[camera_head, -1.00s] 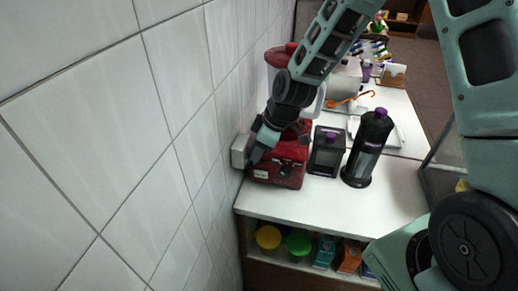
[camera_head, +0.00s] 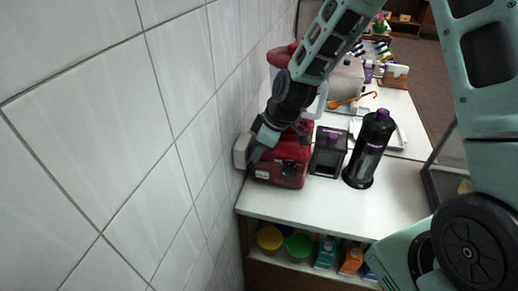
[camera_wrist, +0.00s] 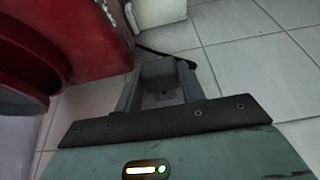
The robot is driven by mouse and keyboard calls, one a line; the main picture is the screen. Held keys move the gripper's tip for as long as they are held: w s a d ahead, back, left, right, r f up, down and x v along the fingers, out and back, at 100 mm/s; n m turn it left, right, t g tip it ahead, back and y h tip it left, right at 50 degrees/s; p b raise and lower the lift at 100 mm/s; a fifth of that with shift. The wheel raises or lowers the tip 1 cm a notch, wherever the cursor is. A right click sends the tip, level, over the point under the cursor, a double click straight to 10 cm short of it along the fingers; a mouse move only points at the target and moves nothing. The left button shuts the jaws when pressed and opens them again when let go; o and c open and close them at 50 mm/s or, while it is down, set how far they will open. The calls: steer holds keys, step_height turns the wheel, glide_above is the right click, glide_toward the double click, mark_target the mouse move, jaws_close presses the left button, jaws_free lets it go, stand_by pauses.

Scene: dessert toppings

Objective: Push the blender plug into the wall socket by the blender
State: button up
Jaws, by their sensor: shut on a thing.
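The red blender (camera_head: 284,163) stands on the counter against the tiled wall, and its red side also shows in the wrist view (camera_wrist: 88,38). A pale wall socket box (camera_head: 241,151) sits on the wall just left of the blender. My gripper (camera_head: 256,153) is beside that box, between it and the blender. In the wrist view my gripper (camera_wrist: 160,76) is shut on the grey blender plug (camera_wrist: 160,80), with a black cord (camera_wrist: 172,56) running beyond it. The plug's front and the socket holes are hidden, so I cannot tell whether the plug is in.
A black square container (camera_head: 328,152) and a dark bottle with a purple cap (camera_head: 369,150) stand right of the blender. The counter's front (camera_head: 310,206) is clear. The tiled wall (camera_head: 100,150) is close on the left. Colourful tubs and boxes fill the shelf below.

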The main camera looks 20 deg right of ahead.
steer(key=o, duration=1.1)
steer(key=shift+o, duration=0.2)
